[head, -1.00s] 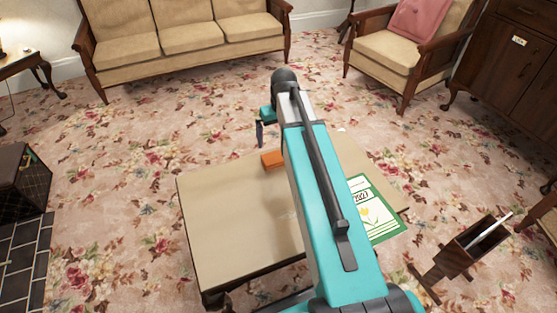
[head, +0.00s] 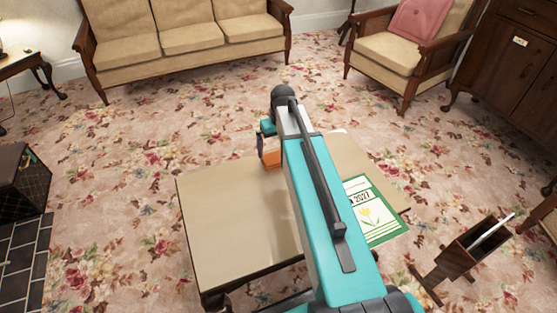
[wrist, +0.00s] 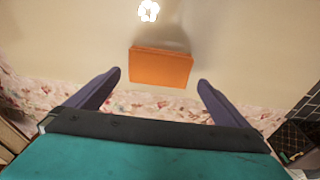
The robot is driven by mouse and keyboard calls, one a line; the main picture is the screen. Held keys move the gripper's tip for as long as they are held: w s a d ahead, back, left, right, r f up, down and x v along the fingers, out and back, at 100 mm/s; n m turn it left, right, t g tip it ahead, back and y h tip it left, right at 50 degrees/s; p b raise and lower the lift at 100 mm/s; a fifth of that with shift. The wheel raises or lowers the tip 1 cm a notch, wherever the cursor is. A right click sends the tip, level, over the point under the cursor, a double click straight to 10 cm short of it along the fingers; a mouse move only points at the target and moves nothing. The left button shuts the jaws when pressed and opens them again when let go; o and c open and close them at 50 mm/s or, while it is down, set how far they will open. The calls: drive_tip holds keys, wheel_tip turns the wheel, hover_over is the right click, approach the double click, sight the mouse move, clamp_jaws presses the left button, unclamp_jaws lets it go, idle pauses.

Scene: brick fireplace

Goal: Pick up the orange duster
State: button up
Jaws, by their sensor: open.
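The orange duster (wrist: 161,67) is a plain orange block on the beige tabletop (head: 235,215). In the head view the duster (head: 271,160) lies near the table's far edge, partly hidden by my arm. My gripper (wrist: 160,77) is open, with its two dark fingers to the left and right of the duster in the wrist view. The duster appears centred between the fingertips, and neither finger touches it. In the head view my gripper (head: 266,150) is mostly hidden; one finger shows beside the duster.
A green and white 2021 calendar (head: 373,211) lies on the table's right side. A small white flower-shaped item (wrist: 148,10) is beyond the duster in the wrist view. A dark wooden holder (head: 470,250) stands on the floor to the right. The table's left half is clear.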

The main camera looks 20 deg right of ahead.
sight(278, 157)
drive_tip(key=shift+w+f+b, duration=0.15)
drive_tip(key=shift+f+b, duration=0.1)
drive_tip(key=shift+f, duration=0.95)
drive_tip(key=shift+w+f+b, duration=0.1)
drive_tip(key=shift+f+b, duration=0.1)
drive_tip(key=shift+f, duration=0.95)
drive_tip(key=c, duration=0.7)
drive_tip(key=shift+c, duration=0.2)
drive_tip(key=shift+r, duration=0.1)
